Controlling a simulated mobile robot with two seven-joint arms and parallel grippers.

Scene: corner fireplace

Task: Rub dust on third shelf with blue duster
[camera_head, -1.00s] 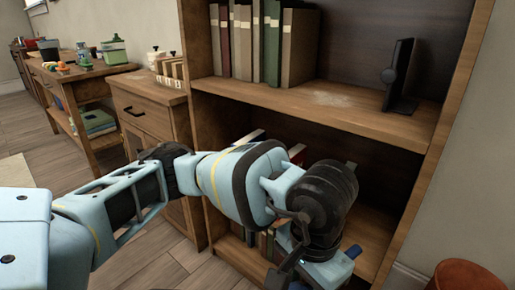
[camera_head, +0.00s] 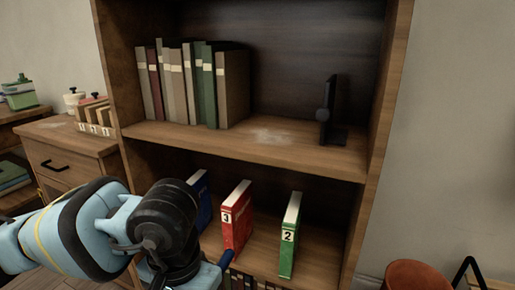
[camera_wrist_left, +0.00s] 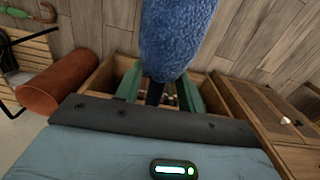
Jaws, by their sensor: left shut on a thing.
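The blue duster (camera_wrist_left: 175,38) has a fluffy blue head that fills the upper middle of the left wrist view. My left gripper (camera_wrist_left: 157,92) is shut on its dark handle, between green fingers. In the head view my left arm reaches in from the lower left, and its fingers are hidden behind the wrist. A pale dust patch (camera_head: 273,135) lies on the shelf (camera_head: 225,146) that holds the upper row of books. The duster head is not visible near this dust. My right gripper is not in view.
Upright books (camera_head: 190,85) stand left of the dust, and a black bookend (camera_head: 328,112) stands right of it. The shelf below holds a red binder (camera_head: 236,220) and a green binder (camera_head: 289,238). The bookcase's right side panel (camera_head: 378,130) bounds the shelf. A drawer cabinet (camera_head: 70,150) stands at left.

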